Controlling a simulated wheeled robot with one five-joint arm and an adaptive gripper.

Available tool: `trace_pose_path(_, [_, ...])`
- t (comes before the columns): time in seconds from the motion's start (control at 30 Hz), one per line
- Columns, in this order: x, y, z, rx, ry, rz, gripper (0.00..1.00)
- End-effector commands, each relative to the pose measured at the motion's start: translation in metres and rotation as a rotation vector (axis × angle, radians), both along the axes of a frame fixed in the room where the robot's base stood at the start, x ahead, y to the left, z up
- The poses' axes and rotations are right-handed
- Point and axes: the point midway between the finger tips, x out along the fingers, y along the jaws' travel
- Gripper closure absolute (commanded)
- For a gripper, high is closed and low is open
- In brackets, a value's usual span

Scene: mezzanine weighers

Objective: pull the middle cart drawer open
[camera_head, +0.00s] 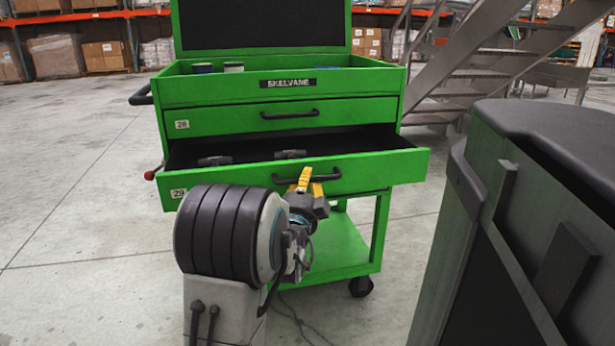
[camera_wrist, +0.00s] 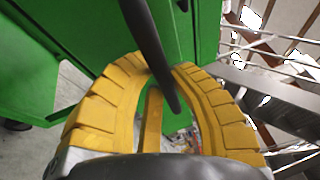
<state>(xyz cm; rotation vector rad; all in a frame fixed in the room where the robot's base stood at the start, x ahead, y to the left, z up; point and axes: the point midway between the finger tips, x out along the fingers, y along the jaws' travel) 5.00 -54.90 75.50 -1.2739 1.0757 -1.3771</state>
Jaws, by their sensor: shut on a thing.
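The green cart (camera_head: 385,115) stands ahead with its drawer labelled 29 (camera_head: 385,167) pulled out. This open drawer is below the shut drawer labelled 28 (camera_head: 225,121). Its dark interior holds a couple of dark tools. My gripper (camera_head: 311,184) has its yellow fingers around the black bar handle (camera_head: 283,181) of drawer 29. In the wrist view the handle (camera_wrist: 150,40) passes between the yellow fingers of my gripper (camera_wrist: 163,75). The fingers hide part of the handle in the head view.
The cart's open lower shelf (camera_head: 335,245) sits under the drawers. A large dark bin (camera_head: 510,200) stands close on the right. A metal staircase (camera_head: 465,50) is behind it. Concrete floor (camera_head: 70,180) is clear on the left.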

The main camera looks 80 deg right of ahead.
Motion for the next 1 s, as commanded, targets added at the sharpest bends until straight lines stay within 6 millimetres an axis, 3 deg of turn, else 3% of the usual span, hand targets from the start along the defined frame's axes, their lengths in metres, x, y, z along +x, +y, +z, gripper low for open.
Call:
trace_pose_path(0.6, [-0.0028, 0.0095, 0.0006, -0.002, 0.002, -0.006, 1.0])
trace_pose_path(0.63, [-0.0028, 0.0095, 0.0006, -0.002, 0.002, -0.006, 0.8])
trace_pose_path(0.93, [-0.0023, 0.0093, 0.0003, -0.001, 0.0, -0.004, 0.53])
trace_pose_path(1.0, [-0.0023, 0.0093, 0.0003, -0.001, 0.0, -0.004, 0.53])
